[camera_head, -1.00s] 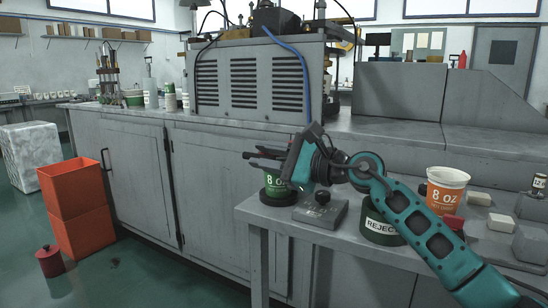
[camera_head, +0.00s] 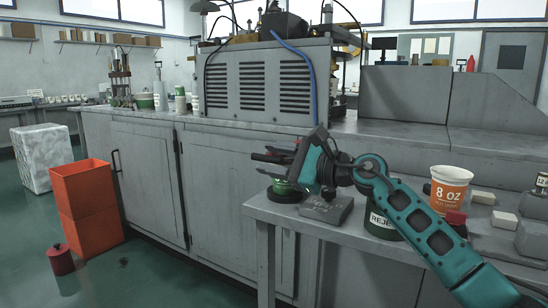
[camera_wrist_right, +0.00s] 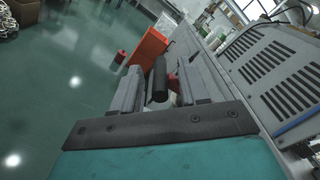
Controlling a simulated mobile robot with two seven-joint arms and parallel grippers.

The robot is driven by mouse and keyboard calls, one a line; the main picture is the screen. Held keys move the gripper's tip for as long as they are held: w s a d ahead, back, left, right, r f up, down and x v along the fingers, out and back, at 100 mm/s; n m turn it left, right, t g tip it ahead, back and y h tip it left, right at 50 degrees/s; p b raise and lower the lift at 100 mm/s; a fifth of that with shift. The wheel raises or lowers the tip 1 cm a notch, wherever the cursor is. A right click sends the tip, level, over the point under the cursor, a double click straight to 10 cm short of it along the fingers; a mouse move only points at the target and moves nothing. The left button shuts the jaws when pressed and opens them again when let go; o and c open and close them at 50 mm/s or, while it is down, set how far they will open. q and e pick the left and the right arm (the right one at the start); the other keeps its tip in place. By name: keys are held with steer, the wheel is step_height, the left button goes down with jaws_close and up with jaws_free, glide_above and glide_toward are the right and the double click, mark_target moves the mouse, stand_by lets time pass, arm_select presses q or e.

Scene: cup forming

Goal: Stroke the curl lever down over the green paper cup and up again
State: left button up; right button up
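The green paper cup (camera_head: 288,188) sits on a round dark base (camera_head: 283,196) at the table's left corner. Only a low strip of green shows, as my right gripper hides its upper part. My right gripper (camera_head: 270,162) is just above the cup, pointing left, with its two dark fingers apart. In the right wrist view a black cylinder (camera_wrist_right: 159,80), which looks like the curl lever's grip, lies between the fingers, with gaps visible beside it. The rest of the lever cannot be made out. My left gripper is not in view.
A grey block (camera_head: 325,208) is beside the cup's base. A green REJECT container (camera_head: 378,222) is partly behind my right arm. An orange 8 OZ cup (camera_head: 451,190) and several pale blocks stand farther right. Orange bins (camera_head: 86,200) are on the floor at left.

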steer(key=shift+w+d+f, duration=0.15)
steer(key=shift+f, duration=0.1)
steer(key=shift+s+d, duration=0.25)
steer(key=shift+d, duration=0.2)
arm_select(q)
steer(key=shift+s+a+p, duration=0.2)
steer(key=shift+p, duration=0.45)
arm_select(e)
steer(key=v, duration=1.1)
steer(key=shift+s+d+r, duration=0.2)
steer(key=shift+s+r, duration=0.05)
steer(key=shift+s, duration=0.15)
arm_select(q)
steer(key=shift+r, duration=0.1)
